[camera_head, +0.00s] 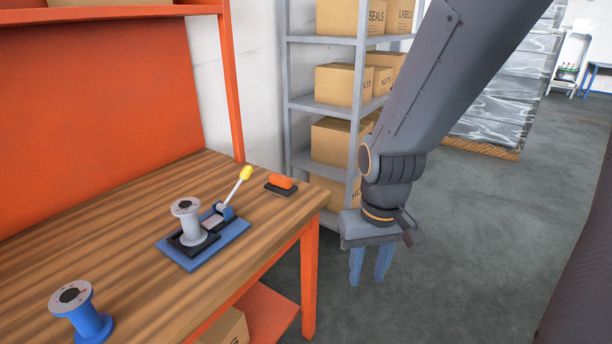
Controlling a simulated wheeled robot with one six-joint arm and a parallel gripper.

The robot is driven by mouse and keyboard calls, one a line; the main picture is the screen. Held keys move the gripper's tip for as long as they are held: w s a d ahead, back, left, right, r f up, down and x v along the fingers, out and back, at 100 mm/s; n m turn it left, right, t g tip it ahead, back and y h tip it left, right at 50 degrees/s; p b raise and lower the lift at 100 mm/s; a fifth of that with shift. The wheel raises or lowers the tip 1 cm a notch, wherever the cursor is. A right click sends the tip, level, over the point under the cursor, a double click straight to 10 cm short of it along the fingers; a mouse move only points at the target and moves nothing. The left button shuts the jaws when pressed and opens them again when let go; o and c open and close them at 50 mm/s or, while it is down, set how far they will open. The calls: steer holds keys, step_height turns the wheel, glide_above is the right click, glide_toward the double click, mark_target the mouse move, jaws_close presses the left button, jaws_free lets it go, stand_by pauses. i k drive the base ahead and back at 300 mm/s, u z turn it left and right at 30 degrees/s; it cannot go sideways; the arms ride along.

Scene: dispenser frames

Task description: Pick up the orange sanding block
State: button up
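The orange sanding block (282,181) lies on a dark base on the wooden workbench (130,222), near its far right corner. My gripper (370,268) hangs to the right of the bench, out over the floor, pointing down. It is apart from the block, lower in the picture and to its right. Its two blue fingers show a gap between them with nothing in it, so it is open.
A tape dispenser-like device (205,238) with a grey spool and yellow-tipped lever (245,173) sits left of the block. A blue spool (85,315) stands at the front left. Grey shelving (325,107) with boxes stands behind. An orange post (230,80) rises at the bench's back.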

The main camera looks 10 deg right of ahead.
mark_target(280, 186)
steer(key=u, duration=0.05)
steer(key=i, duration=0.95)
steer(key=u, duration=0.4)
